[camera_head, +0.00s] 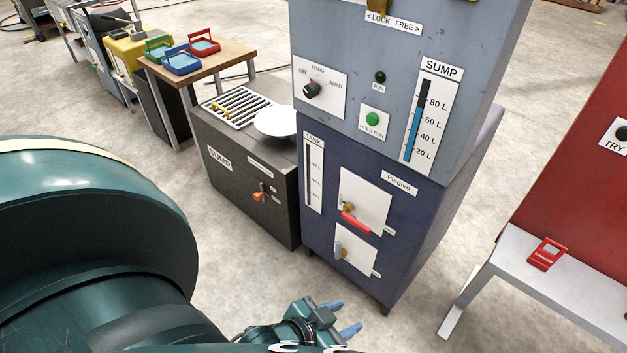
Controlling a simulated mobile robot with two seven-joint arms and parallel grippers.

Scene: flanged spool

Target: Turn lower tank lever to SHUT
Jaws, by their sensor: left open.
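The dark blue tank cabinet (430,215) stands at the centre, below a grey control panel. Its front has two white plates with levers. The upper lever (356,223) has a red handle on a brass-coloured stem, slanting down to the right. The lower lever (341,252) has a short blue-grey handle that appears to point down. The small labels beside both plates are too small to read. My left gripper (341,318) is open and empty, its blue fingertips below and in front of the cabinet, apart from the lower lever. My right gripper is out of view.
A black SUMP box (235,170) with an orange-handled valve (259,196) adjoins the cabinet on the left. A white bench (510,250) with a red padlock-like tag (546,254) stands right. Bare floor (415,300) lies between.

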